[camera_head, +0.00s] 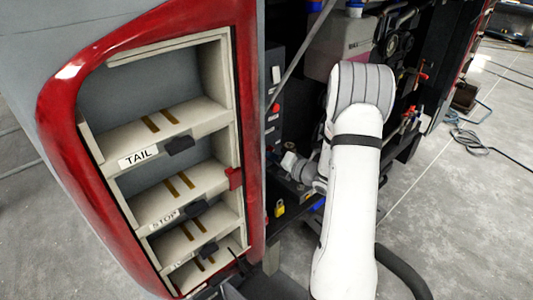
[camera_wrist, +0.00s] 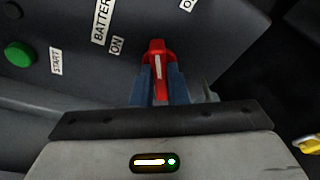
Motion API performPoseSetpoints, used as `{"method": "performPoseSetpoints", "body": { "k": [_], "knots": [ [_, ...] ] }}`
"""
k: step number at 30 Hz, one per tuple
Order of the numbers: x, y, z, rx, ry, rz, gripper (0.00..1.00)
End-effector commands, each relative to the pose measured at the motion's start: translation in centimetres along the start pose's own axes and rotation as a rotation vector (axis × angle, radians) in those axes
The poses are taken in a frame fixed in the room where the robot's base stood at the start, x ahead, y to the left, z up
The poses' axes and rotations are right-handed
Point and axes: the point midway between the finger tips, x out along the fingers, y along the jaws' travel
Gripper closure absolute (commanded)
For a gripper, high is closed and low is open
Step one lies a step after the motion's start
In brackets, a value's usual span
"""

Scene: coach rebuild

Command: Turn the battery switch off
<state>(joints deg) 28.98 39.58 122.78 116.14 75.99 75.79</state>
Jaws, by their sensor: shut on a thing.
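The battery switch (camera_wrist: 156,48) is a red handle with a white stripe, seen in the wrist view on a dark panel (camera_wrist: 215,45). My gripper (camera_wrist: 157,75) is shut on the handle, with a blue-grey finger on each side. The stripe runs nearly straight up and down in the picture. An ON label (camera_wrist: 117,46) lies left of the handle, beside a partly cut BATTERY label (camera_wrist: 102,20). Another label (camera_wrist: 188,4), cut off after its O, is at the top edge. In the head view my arm hides most of this area, and I cannot make out the fingertips there.
A green button (camera_wrist: 19,54) with a START label (camera_wrist: 56,61) is left of the switch. A yellow padlock (camera_head: 279,208) hangs below my wrist. A red-framed rack with shelves (camera_head: 150,156) stands close on the left. Open floor (camera_head: 470,190) lies right.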

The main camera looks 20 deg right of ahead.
Motion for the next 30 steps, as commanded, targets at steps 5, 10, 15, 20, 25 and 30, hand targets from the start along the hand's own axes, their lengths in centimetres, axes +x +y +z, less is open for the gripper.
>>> {"method": "performPoseSetpoints", "body": {
  "k": [5,10,15,20,25,30],
  "knots": [
    [0.0,-0.02,0.03,0.012,-0.001,0.003,1.0],
    [0.0,-0.01,0.04,0.013,-0.001,0.003,1.0],
    [-0.02,0.11,0.12,0.076,0.0,0.014,1.0],
    [-0.02,0.09,0.09,0.167,0.0,0.032,1.0],
    [0.0,0.07,0.09,0.265,0.0,0.053,1.0],
    [0.01,0.04,0.07,0.368,0.0,0.074,1.0]
  ]
}}
